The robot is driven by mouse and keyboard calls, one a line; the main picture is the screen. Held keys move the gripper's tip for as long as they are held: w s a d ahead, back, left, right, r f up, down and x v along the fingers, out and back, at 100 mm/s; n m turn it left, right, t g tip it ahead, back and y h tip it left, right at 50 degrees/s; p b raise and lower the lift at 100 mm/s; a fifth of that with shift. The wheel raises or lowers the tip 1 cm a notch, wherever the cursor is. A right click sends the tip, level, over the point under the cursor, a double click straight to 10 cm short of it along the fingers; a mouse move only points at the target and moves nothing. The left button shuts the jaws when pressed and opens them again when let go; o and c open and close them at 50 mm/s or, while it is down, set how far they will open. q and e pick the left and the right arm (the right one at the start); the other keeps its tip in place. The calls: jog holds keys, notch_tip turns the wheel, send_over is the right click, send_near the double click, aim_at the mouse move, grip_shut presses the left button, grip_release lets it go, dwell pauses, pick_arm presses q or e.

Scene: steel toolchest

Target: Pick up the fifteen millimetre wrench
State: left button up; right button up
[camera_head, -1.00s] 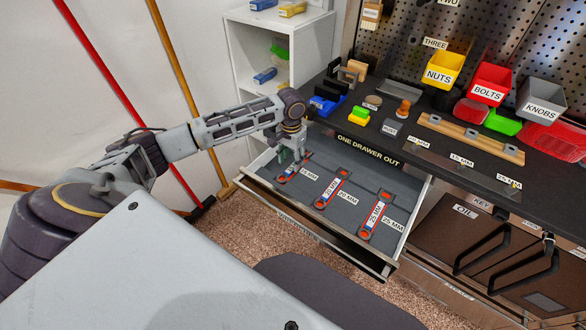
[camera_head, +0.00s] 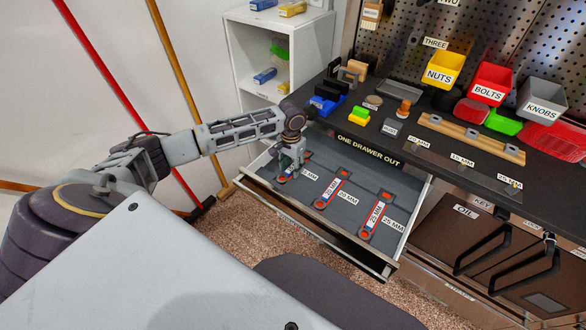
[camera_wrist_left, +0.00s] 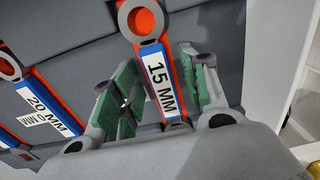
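The 15 mm wrench is in the left compartment of the open top drawer (camera_head: 275,218). In the left wrist view the 15 mm wrench (camera_wrist_left: 160,75) shows its white "15 MM" label, blue handle and grey ring end, over a red-orange recess. My left gripper (camera_head: 288,172) is low over it in the head view and partly hides it. In the left wrist view the left gripper (camera_wrist_left: 160,68) is open, with one green-padded finger on each side of the handle. Gaps show between fingers and handle. The wrench's near end is hidden by the gripper. My right gripper is not in view.
The 20 mm wrench (camera_head: 332,190) and the 25 mm wrench (camera_head: 376,215) lie to the right in the same drawer. The dark worktop (camera_head: 350,128) edge is behind the drawer. A white shelf (camera_head: 255,55) stands at the back left.

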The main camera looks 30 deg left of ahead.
aim_at(292, 168)
pick_arm(q)
grip_shut()
jog(key=shift+r, duration=0.15)
notch_tip(292, 168, up, 10)
jog(key=shift+p, duration=0.35)
dwell(0.4)
jog(key=shift+d, duration=0.15)
dwell(0.4)
